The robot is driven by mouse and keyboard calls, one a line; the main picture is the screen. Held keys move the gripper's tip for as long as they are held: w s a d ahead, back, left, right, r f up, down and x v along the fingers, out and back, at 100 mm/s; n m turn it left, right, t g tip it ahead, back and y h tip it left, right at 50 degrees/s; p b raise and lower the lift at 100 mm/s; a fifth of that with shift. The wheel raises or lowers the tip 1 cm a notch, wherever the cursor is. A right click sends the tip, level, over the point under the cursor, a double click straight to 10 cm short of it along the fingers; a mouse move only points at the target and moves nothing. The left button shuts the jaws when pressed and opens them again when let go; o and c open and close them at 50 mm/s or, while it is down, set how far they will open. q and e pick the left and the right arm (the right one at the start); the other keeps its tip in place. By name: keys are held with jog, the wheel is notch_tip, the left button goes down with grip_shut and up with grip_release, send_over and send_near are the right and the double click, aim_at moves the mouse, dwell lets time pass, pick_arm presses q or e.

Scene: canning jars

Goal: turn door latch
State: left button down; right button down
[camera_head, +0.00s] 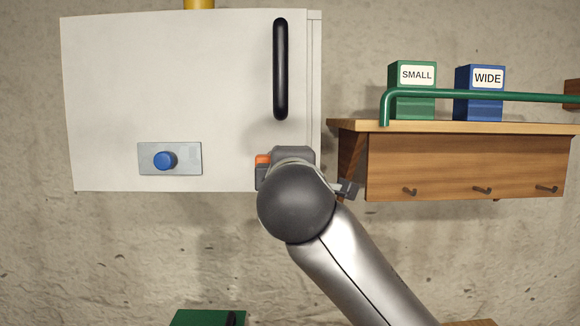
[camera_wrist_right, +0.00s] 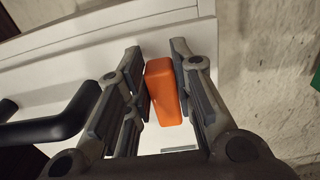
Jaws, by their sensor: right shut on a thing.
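The white cabinet door (camera_head: 110,80) fills the upper left of the head view and has a black vertical bar handle (camera_head: 280,70). The orange latch (camera_head: 263,159) is near the door's lower right corner and mostly hidden by my right wrist. In the wrist view the orange latch (camera_wrist_right: 163,92) stands between the fingers of my right gripper (camera_wrist_right: 158,62), which is shut on it. The latch looks slightly tilted there. The right gripper (camera_head: 290,155) is largely covered by its own wrist in the head view. My left gripper is in neither view.
A blue knob (camera_head: 165,160) sits on a grey plate at the door's lower left. To the right, a wooden shelf (camera_head: 460,165) with hooks carries a green SMALL box (camera_head: 412,105), a blue WIDE box (camera_head: 480,108) and a green rail (camera_head: 500,96). A green object (camera_head: 205,318) is at the bottom.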

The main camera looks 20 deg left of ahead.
dwell(0.3)
jog(key=c, duration=1.2)
grip_release()
jog(key=shift+c, duration=0.2)
jog(key=v, duration=1.2)
